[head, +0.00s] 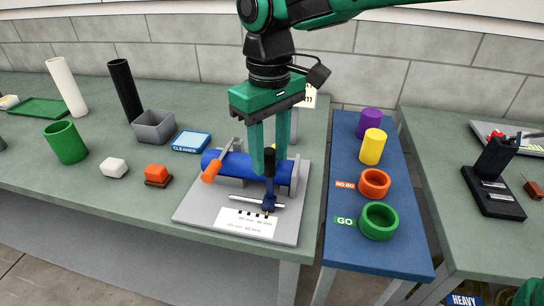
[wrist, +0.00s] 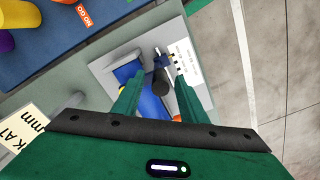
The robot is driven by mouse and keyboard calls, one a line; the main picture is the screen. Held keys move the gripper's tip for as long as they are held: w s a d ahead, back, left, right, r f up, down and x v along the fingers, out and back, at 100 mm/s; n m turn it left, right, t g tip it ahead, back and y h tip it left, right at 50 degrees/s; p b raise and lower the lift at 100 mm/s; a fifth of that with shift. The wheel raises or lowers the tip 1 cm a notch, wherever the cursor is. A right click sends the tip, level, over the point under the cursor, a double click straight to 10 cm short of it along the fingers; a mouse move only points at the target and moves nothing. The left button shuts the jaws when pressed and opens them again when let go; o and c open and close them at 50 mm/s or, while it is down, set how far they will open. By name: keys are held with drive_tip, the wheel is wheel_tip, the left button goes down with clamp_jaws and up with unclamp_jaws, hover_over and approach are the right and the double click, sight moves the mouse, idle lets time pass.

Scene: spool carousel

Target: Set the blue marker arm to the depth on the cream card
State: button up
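The fixture's pale base plate (head: 197,208) stands at the front edge of the middle bench and bears a blue cylinder (head: 232,165). The dark blue marker arm (head: 268,200) stands upright in front of the cylinder, its foot at a thin rod by the printed scale strip (head: 247,223). Its black knob (wrist: 160,84) shows between my fingers in the wrist view. My gripper (head: 270,166) points down, open, with a gap on each side of the knob. The cream card (head: 309,96) is mostly hidden behind my gripper; the wrist view shows part of its text, "mm" and "K AT" (wrist: 28,130).
An orange handle (head: 211,171) sits at the cylinder's left end. Left lie an orange block (head: 156,173), a white block (head: 114,167), a grey bin (head: 154,127) and a blue cleaner box (head: 191,142). A blue stand (head: 350,255) at right bears several coloured rings and cylinders.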

drive_tip(key=shift+f, duration=0.8)
drive_tip(key=shift+c, duration=0.4)
clamp_jaws()
drive_tip(key=a, duration=0.6)
drive_tip(key=shift+w+a, duration=0.2)
drive_tip(key=shift+w, duration=0.25)
drive_tip(key=shift+r, duration=0.1)
drive_tip(key=shift+o, duration=0.4)
unclamp_jaws()
drive_tip(key=shift+a, duration=0.1)
